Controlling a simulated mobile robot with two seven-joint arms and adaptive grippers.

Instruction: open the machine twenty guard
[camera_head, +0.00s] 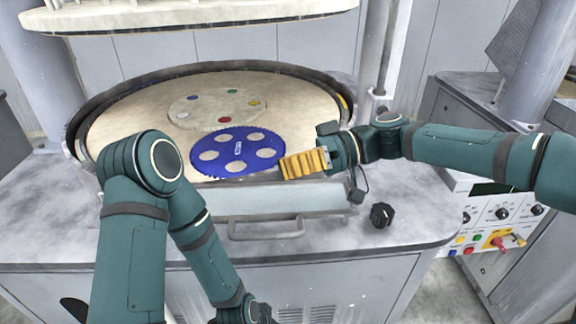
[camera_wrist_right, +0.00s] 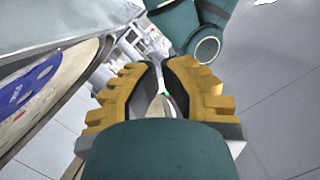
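The machine in front has a pale blue-grey panel (camera_head: 255,201) along its front edge, standing low before the round platen. A grey bar handle (camera_head: 266,231) is at the panel's lower edge. I see no number, so I cannot tell whether this is the machine twenty guard. My right gripper (camera_head: 304,163) is just above the panel's right end, beside the blue disc. In the wrist view its yellow ridged fingers (camera_wrist_right: 160,66) have a narrow gap between them and hold nothing. My left arm reaches down in front of the machine; its gripper is out of the frame.
A blue disc with several round holes (camera_head: 238,151) lies on the platen (camera_head: 125,135). An upper plate (camera_head: 190,15) hangs above. A black knob (camera_head: 381,215) sits on the right front deck. A control panel (camera_head: 500,217) with dials and a red-yellow switch is at the right.

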